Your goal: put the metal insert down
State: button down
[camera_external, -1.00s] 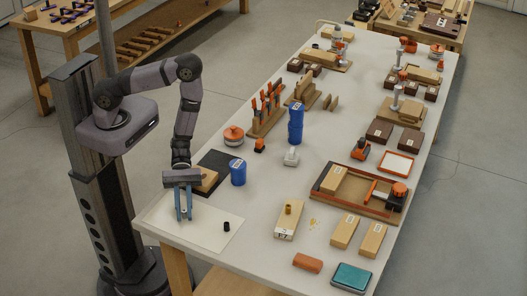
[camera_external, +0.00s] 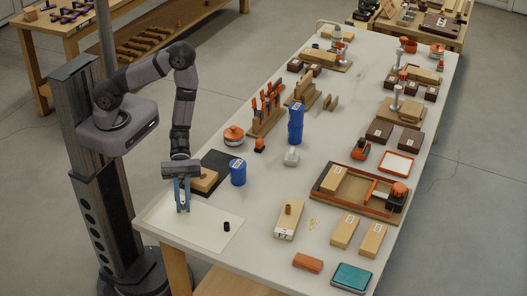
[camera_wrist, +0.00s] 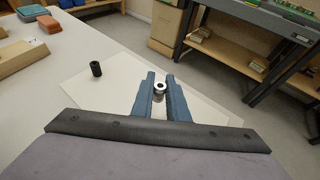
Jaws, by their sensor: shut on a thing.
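My gripper (camera_external: 183,209) is above the white sheet (camera_external: 205,232) at the near left corner of the table. In the wrist view my gripper (camera_wrist: 160,82) is shut on the metal insert (camera_wrist: 160,86), a small silver ring-shaped piece with a dark hole, held between the blue fingertips. The insert is too small to make out in the external view. A small black cylinder (camera_external: 226,227) stands upright on the sheet, to the right of my gripper; it also shows in the wrist view (camera_wrist: 96,69), left of the fingers.
A wooden block (camera_external: 205,181) on a dark mat (camera_external: 217,160) and a blue cup (camera_external: 238,172) stand just behind the sheet. A wooden block with a brass piece (camera_external: 287,225) lies to the right. The sheet around the black cylinder is clear.

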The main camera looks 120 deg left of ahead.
aim_at(182, 202)
jog(key=shift+r, duration=3.05)
jog(key=shift+f, duration=0.1)
